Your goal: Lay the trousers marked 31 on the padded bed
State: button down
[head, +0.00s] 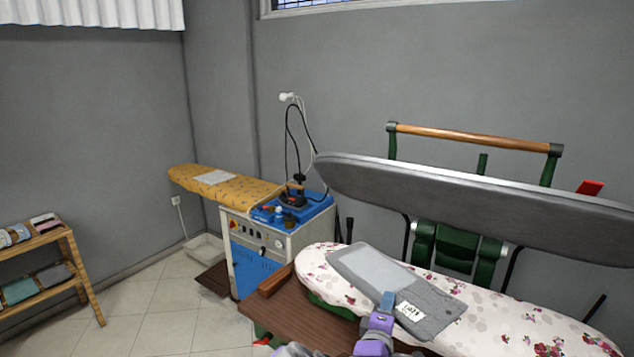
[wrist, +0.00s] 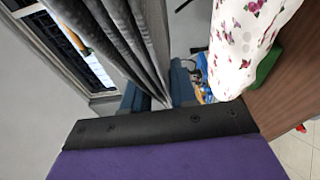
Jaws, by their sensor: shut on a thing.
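The grey folded trousers (head: 375,268) have a white tag (head: 409,312) whose print is too small to read surely. My gripper (head: 387,301) is shut on their near edge, beside the tag. In the wrist view its blue fingers (wrist: 155,92) pinch the grey cloth (wrist: 105,35). The padded bed (head: 515,318) has a white cover with pink flowers. In the head view the trousers overlap its left half. In the wrist view a gap shows between the cloth and the bed (wrist: 235,45), so the trousers are held over it, apart from it.
The press's grey upper plate (head: 480,205) is raised behind the bed. A brown wooden board (head: 305,325) lies at the bed's near left. A blue-and-white steam unit (head: 275,245) and yellow ironing board (head: 225,190) stand farther back. A shelf (head: 45,265) with folded clothes is far left.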

notch_tip(320, 180, up, 6)
jog(key=a+n+y, duration=0.1)
jog(key=a+y, duration=0.1)
jog(key=a, duration=0.1)
jog(key=shift+m+h, duration=0.3)
jog(key=shift+h, duration=0.5)
jog(key=d+f, duration=0.1)
jog(key=f, duration=0.1)
jog(key=d+f+p, duration=0.1)
jog(key=f, duration=0.1)
jog(key=d+f, duration=0.1)
jog(key=f, duration=0.1)
jog(key=shift+d, duration=0.1)
jog(key=s+d+f+m+g+h+p, duration=0.2)
jog(key=s+d+f+m+h+p, duration=0.3)
jog(key=s+d+f, duration=0.75)
jog(key=w+d+f+b, duration=0.1)
jog(key=w+f+b, duration=0.1)
jog(key=w+b, duration=0.2)
jog(key=w+d+f+n+y+b, duration=0.1)
jog(key=w+d+f+b, duration=0.1)
jog(key=w+b, duration=0.2)
jog(key=w+d+f+n+b, duration=0.1)
jog(key=w+d+f+b, duration=0.1)
jog(key=w+b, duration=0.3)
jog(key=shift+w+d+f, duration=0.1)
jog(key=shift+w+f, duration=0.1)
jog(key=shift+w, duration=1.8)
